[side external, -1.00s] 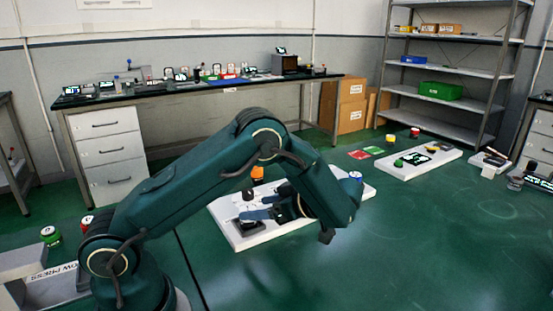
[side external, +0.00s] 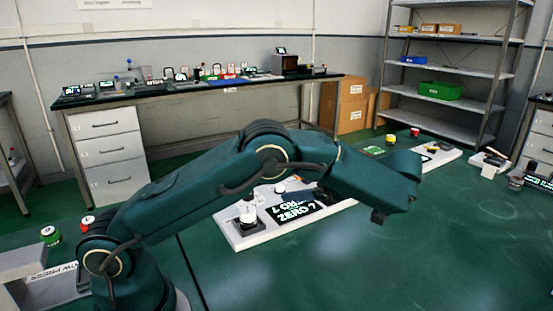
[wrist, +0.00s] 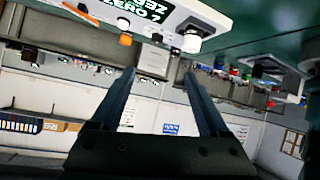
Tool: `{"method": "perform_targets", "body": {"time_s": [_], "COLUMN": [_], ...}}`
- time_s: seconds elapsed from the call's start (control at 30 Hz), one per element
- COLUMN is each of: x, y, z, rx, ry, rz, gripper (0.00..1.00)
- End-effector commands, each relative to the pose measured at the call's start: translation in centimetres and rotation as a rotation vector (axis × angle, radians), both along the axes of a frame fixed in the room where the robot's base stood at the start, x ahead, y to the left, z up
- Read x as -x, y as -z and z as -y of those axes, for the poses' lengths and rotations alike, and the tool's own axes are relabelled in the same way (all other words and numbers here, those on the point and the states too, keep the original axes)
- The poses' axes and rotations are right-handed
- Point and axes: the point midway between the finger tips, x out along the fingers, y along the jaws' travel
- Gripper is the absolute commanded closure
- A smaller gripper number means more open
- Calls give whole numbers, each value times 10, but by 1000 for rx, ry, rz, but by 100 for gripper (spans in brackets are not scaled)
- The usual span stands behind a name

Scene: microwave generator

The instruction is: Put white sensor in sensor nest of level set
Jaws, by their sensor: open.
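A white cylindrical piece (side external: 248,212), which looks like the white sensor, stands upright in a dark square holder on the left end of a white board (side external: 262,237). The holder looks like the sensor nest of the level set. A black display (side external: 297,210) reading "ZERO ?" lies beside it. The wrist view shows the board upside down at the top, with the white piece (wrist: 191,42) apart from my fingers. My gripper (wrist: 158,76) is open, with nothing between its fingers. In the side view my own arm hides the fingers.
In the wrist view an orange knob (wrist: 125,40) is on the board near the display. A second white board (side external: 442,158) with coloured pieces lies at the back right. A workbench (side external: 210,86) and shelves (side external: 455,73) stand behind.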

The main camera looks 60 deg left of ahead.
Motion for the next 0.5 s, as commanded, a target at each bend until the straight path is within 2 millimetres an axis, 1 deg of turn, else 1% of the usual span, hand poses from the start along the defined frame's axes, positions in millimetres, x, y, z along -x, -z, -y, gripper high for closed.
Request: {"method": "perform_targets", "body": {"time_s": [0.03,0.07,0.1,0.17,0.2,0.27,0.3,0.37,0.4,0.47,0.5], "x": [-18,-31,-50,-77,-92,-110,-118,-125,-126,-121,-114], "y": [-17,-29,-47,-79,-101,-133,-154,-182,-198,-215,-224], "z": [-9,-13,-18,-21,-20,-13,-5,12,25,47,63], "rx": [-5,-10,-17,-28,-32,-37,-37,-35,-30,-20,-9], "ry": [64,118,199,335,431,584,688,849,957,1120,1227], "rz": [99,166,258,391,470,568,623,682,708,723,718], "gripper": [21,21,21,21,21,21,21,21,21,21,21]}}
